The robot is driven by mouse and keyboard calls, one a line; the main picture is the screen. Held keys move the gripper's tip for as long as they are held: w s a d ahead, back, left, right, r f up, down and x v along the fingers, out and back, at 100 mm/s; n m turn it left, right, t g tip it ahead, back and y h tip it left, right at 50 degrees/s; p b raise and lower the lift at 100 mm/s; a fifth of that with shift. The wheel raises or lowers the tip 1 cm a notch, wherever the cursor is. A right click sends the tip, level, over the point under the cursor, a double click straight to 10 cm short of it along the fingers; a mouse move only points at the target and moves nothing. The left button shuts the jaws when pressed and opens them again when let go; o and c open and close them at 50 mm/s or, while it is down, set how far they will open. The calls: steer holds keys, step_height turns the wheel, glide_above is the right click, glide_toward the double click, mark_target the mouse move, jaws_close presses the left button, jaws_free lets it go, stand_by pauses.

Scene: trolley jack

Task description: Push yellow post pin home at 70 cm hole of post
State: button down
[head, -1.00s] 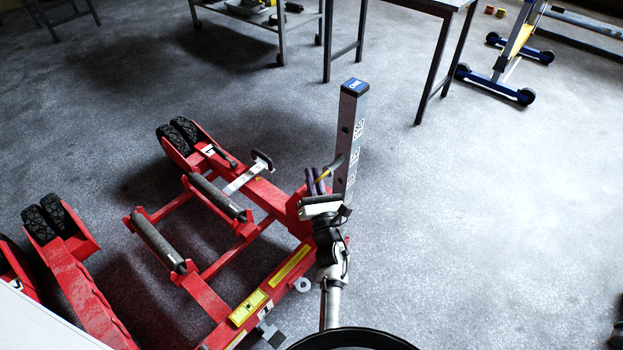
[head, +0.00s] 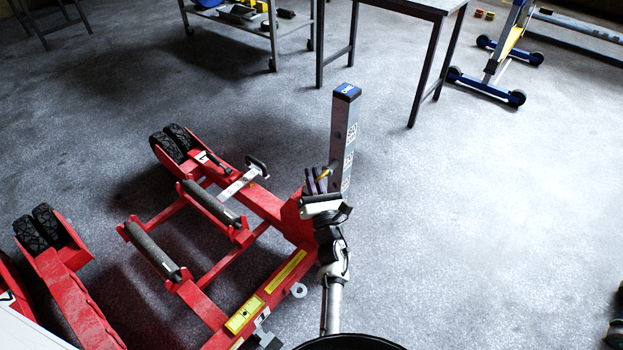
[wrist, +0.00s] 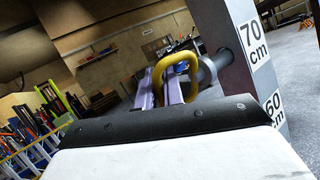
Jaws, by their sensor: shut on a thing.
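The grey square post (head: 343,132) stands upright at the right side of the red jack (head: 290,215), with a blue cap on top. In the wrist view the post (wrist: 226,22) carries 70 cm and 60 cm labels. The yellow post pin (wrist: 192,57) has a yellow loop handle and a thick grey shank (wrist: 222,62) that meets the post's side level with the 70 cm label. How deep the shank sits is hidden. My gripper (head: 319,178) is shut on the yellow handle, just left of the post; its two purple fingers (wrist: 165,88) show in the wrist view.
The jack's rollers (head: 150,250) and wheels lie to the left. A table (head: 400,8) and a wheeled cart (head: 240,20) stand behind. A blue wheeled stand (head: 490,85) is at the far right.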

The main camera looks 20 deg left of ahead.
steer(key=shift+w+d, duration=0.3)
steer(key=shift+w, duration=0.6)
steer(key=shift+w+d, duration=0.3)
steer(key=shift+w, duration=0.55)
steer(key=c, duration=1.4)
jaws_free()
steer(key=shift+c, duration=0.2)
steer(key=shift+f, duration=0.1)
steer(key=b+v, duration=0.3)
steer(key=v, duration=1)
steer(key=shift+s+d+b, duration=0.25)
steer(key=shift+s+b, duration=0.1)
steer(key=shift+b, duration=0.05)
